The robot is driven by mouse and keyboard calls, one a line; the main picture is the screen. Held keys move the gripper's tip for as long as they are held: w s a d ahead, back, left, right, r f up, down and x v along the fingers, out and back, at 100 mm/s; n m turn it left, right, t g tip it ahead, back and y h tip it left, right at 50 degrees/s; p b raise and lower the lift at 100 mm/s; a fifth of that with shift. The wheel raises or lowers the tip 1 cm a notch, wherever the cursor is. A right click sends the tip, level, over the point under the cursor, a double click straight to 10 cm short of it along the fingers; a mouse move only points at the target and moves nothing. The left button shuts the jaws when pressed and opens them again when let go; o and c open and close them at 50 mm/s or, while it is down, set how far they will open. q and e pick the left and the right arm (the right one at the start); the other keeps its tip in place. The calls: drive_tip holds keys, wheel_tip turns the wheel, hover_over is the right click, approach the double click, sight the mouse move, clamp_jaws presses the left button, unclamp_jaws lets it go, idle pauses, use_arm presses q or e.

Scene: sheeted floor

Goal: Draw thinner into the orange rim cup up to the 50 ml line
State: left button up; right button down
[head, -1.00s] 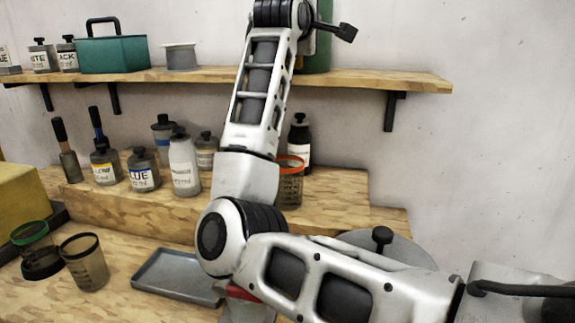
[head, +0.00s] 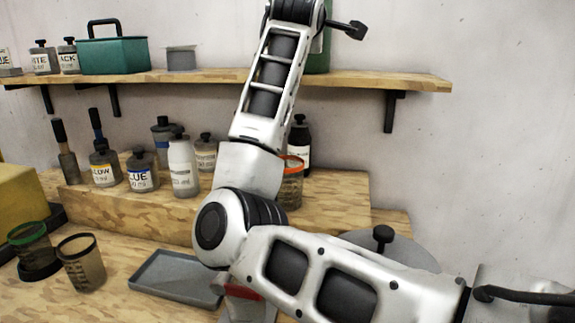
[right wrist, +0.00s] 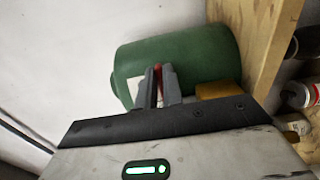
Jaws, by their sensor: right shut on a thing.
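The orange rim cup (head: 291,185) stands upright on the raised wooden step, partly hidden behind my right arm. Its liquid level cannot be read. A green drum (head: 319,58) sits on the shelf above, mostly hidden by my right forearm; it also shows on its side in the right wrist view (right wrist: 185,68). My right gripper (right wrist: 158,76) is at the drum's end, shut on a narrow red piece there, which looks like a tap lever. My left gripper is not in view.
Labelled bottles (head: 183,166) stand on the step left of my arm. A grey tray (head: 172,282), a green rim cup (head: 32,248) and a dark rim cup (head: 83,263) are on the lower bench. The shelf (head: 210,77) holds a teal box (head: 113,56).

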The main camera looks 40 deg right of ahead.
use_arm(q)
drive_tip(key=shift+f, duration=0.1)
use_arm(e)
drive_tip(key=shift+r, duration=0.25)
